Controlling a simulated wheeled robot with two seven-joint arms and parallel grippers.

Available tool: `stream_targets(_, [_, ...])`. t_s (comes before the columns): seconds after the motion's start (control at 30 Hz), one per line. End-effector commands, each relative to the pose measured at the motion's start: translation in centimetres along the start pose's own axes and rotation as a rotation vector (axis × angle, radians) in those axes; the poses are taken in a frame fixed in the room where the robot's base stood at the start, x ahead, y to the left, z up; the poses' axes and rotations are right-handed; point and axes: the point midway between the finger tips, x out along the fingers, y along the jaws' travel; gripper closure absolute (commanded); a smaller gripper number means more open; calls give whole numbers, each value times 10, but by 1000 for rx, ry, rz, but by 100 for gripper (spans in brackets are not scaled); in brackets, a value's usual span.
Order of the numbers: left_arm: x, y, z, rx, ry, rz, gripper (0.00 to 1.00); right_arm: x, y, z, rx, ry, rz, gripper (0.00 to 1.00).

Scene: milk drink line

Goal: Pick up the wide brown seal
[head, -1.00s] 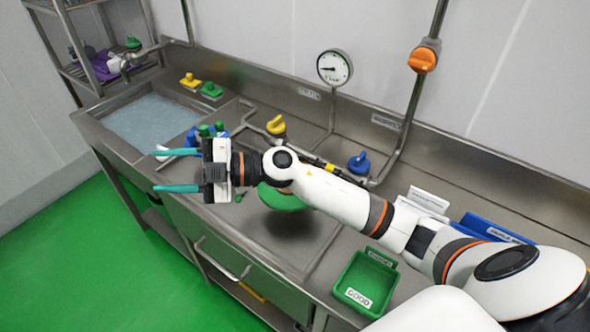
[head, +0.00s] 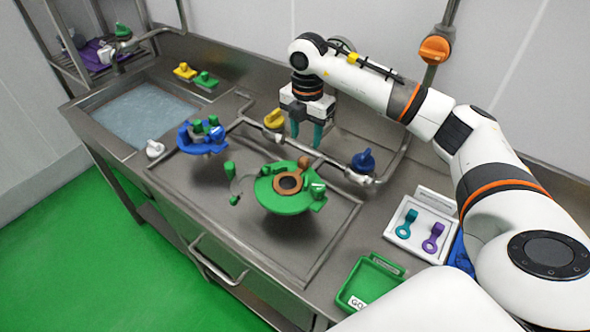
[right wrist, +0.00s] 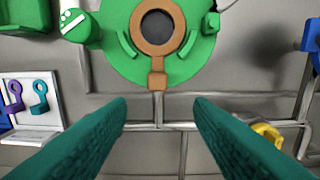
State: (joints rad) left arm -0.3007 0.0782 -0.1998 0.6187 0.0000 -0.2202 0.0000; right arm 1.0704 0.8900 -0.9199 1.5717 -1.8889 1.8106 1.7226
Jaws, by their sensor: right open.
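The wide brown seal (head: 288,183) is a flat ring with a tab, lying on a round green holder (head: 270,199) over the steel worktop. In the right wrist view the seal (right wrist: 157,50) sits at the top centre, its tab pointing toward my fingers, around a dark hole in the green holder (right wrist: 112,40). My right gripper (head: 306,138) is open and empty, pointing down behind the holder near the pipe. Its teal fingers (right wrist: 160,110) frame a gap below the tab and do not touch the seal. My left gripper is not in view.
A yellow valve handle (head: 274,119) and a blue valve handle (head: 363,160) stand on the pipe near my right gripper. A blue holder (head: 203,138) is at left. A white tray (head: 400,238) holds teal and purple ring tools. A green bin (head: 352,284) is in front.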

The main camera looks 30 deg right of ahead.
Motion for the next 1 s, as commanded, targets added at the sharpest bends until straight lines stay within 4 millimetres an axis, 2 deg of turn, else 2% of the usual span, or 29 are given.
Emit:
stream_targets(0.27, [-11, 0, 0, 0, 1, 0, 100, 23, 1, 1, -2, -2, 2, 53])
stream_targets(0.4, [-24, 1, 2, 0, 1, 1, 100, 43, 4, 2, -1, -4, 4, 53])
stream_targets(0.53, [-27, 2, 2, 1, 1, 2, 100, 61, 4, 2, -1, -4, 1, 53])
stream_targets(0.83, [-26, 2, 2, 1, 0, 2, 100, 69, 3, 2, -3, -2, -2, 53])
stream_targets(0.87, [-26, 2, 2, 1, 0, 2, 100, 69, 3, 2, -3, -2, -2, 54])
stream_targets(1.0, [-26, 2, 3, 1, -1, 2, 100, 69, 3, 2, -3, -2, -2, 77])
